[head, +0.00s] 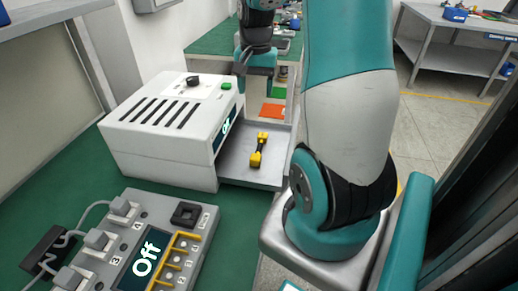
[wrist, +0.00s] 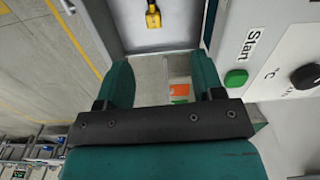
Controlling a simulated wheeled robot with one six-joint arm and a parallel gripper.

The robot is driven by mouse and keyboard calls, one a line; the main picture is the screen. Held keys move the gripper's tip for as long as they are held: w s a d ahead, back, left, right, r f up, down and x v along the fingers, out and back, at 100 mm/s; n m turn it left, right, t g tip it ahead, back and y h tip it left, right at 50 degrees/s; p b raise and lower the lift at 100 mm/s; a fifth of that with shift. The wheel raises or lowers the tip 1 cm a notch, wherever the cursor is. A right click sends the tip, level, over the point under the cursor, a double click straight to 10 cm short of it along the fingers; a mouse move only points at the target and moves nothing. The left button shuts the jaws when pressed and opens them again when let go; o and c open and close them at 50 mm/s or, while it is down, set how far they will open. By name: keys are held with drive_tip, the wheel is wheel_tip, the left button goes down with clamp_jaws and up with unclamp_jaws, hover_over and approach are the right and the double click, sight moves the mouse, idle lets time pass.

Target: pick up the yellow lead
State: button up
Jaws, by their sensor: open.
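The yellow lead (head: 258,149) is a short yellow piece with dark parts. It lies on a grey metal tray (head: 235,172) that sticks out from the white box. The lead also shows at the top edge of the wrist view (wrist: 153,16), cut off by the frame. My gripper (head: 256,88) is teal with a dark crossbar and hangs beyond the tray in the head view. In the wrist view its two fingers are wide apart (wrist: 161,72), with nothing between them. The lead lies ahead of the fingers, apart from them.
The white box (head: 165,145) has slots, a black knob and a green Start button (wrist: 236,78), close on the right in the wrist view. A grey unit (head: 170,235) reading "Off" stands on the green bench, with plugs and cables. A grey table (head: 455,40) stands far right.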

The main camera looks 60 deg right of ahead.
wheel_tip(320, 180, down, 2)
drive_tip(key=d, duration=0.2)
hover_over(262, 137)
drive_tip(key=shift+m, duration=0.4)
drive_tip(key=f, duration=1)
drive_tip(key=shift+s+a, duration=0.15)
drive_tip(key=shift+a, duration=0.1)
drive_tip(key=shift+d+f, duration=0.2)
drive_tip(key=shift+f, duration=2.7)
drive_tip(key=c, duration=1)
drive_tip(key=shift+r, duration=0.1)
wheel_tip(262, 137, up, 20)
drive_tip(key=shift+f+p, duration=0.1)
drive_tip(key=shift+p, duration=0.25)
